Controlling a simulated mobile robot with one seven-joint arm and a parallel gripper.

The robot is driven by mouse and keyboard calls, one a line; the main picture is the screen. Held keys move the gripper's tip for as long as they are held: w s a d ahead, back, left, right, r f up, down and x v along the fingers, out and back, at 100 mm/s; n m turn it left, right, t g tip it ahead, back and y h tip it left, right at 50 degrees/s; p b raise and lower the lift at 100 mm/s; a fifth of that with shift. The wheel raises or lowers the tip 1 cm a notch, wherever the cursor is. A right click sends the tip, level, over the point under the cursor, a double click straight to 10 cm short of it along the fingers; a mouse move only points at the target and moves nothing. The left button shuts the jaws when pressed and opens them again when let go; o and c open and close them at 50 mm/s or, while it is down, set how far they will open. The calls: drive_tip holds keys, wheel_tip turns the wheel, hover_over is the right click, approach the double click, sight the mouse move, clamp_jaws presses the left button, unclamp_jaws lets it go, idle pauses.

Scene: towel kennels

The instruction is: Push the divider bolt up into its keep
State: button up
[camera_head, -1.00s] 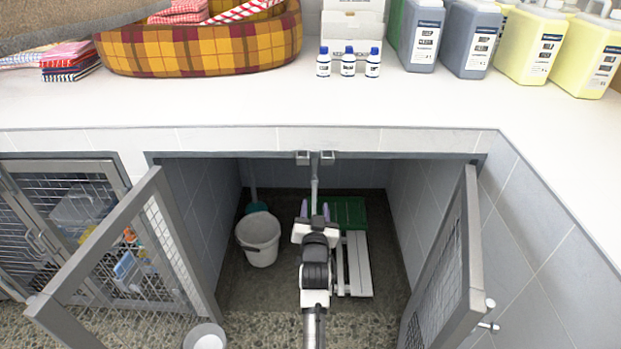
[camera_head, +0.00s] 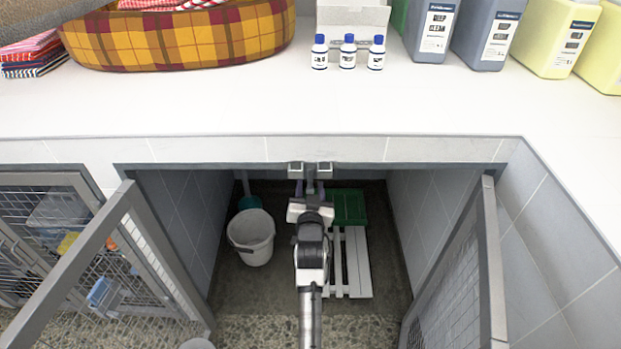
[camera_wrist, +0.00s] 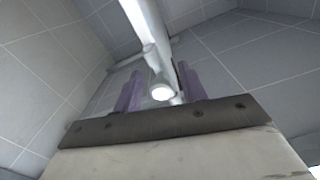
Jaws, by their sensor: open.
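The divider bolt (camera_wrist: 150,30) is a pale metal rod in the wrist view, with a short side handle (camera_wrist: 132,56) sticking out to the left and a bright round lower end. In the head view its upper part (camera_head: 310,179) shows just under a pair of square metal brackets, which look like the keep (camera_head: 310,168), on the opening's top edge. My gripper (camera_head: 310,188) is open, with its purple fingers pointing up. In the wrist view the fingers (camera_wrist: 160,90) appear on either side of the rod's lower end. Contact cannot be told.
Open mesh doors stand at the left (camera_head: 90,255) and right (camera_head: 465,265) of the kennel. Inside are a white bucket (camera_head: 251,237), a green crate (camera_head: 348,207) and white slats (camera_head: 357,262). The counter (camera_head: 220,115) overhangs, holding small bottles (camera_head: 348,52) and a plaid bed (camera_head: 180,42).

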drive_tip(key=shift+w, duration=0.3)
drive_tip(key=shift+r, duration=0.1)
drive_tip(key=shift+s, duration=0.1)
drive_tip(key=shift+c, duration=0.7)
clamp_jaws()
